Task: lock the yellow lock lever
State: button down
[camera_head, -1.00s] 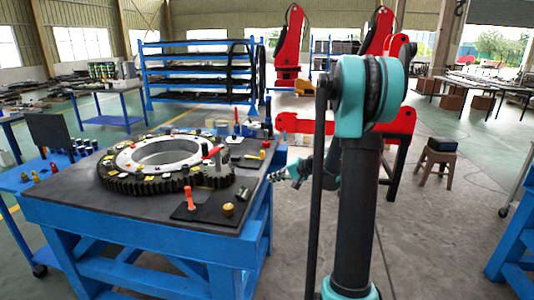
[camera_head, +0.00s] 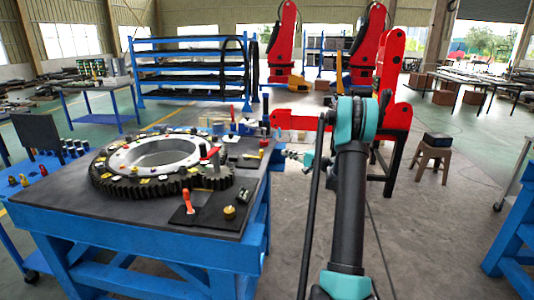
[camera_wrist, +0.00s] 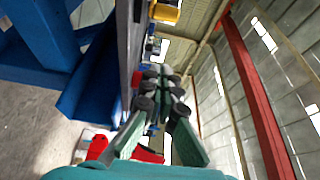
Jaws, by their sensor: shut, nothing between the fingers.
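A small yellow lever handle (camera_head: 252,155) lies low on the dark top of the blue workbench (camera_head: 120,218), near its right edge. It is too small to tell which position it is in. My gripper (camera_head: 292,155) is just off the bench's right edge, to the right of the lever and apart from it. In the wrist view my gripper (camera_wrist: 160,88) is shut and empty, with its dark finger pads together. A yellow part (camera_wrist: 165,13) shows at the top there, by the bench edge; I cannot tell whether it is the lever.
A large toothed ring (camera_head: 160,160) fills the middle of the bench. A red lever (camera_head: 188,200) and a brass knob (camera_head: 229,212) stand at the front right. A second red lever (camera_head: 211,153) is by the ring. A wooden stool (camera_head: 430,160) stands right. Floor beside the bench is open.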

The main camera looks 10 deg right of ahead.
jog(key=x, duration=1)
jog(key=shift+s+a, duration=0.5)
jog(key=shift+s, duration=0.5)
jog(key=shift+s+a, duration=0.35)
jog(key=shift+s, duration=0.5)
jog(key=shift+s+a, duration=0.1)
jog(key=shift+a, duration=0.05)
